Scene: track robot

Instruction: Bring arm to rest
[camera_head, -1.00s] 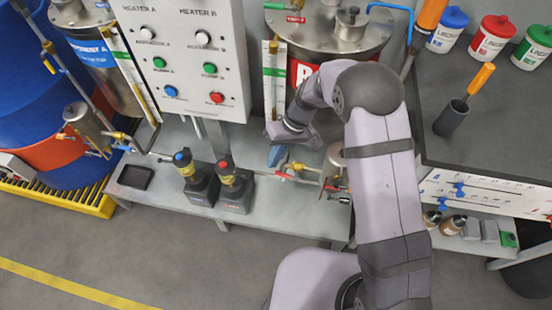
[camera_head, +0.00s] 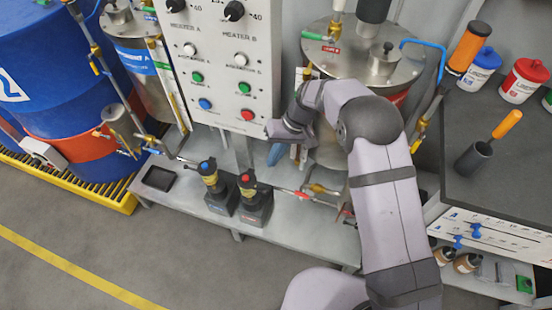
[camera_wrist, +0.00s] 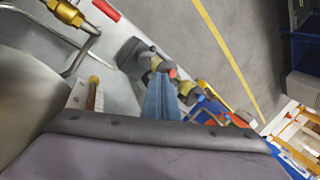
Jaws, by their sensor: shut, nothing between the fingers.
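My arm (camera_head: 388,215) rises from the bottom of the head view and bends over at the elbow. Its end hangs in front of the tank B stand, just right of the control panel's lower corner. My gripper (camera_head: 276,154) has blue fingers pointing down, partly hidden by the wrist. In the wrist view the blue fingers of my gripper (camera_wrist: 161,97) are together, with nothing between them. The gripper holds nothing.
The control panel (camera_head: 217,75) and steel tank B (camera_head: 370,58) stand close to the gripper. Two dark pumps (camera_head: 255,205) sit on the grey bench below left. A dark counter (camera_head: 500,150) with bottles is at right. The floor at lower left is clear.

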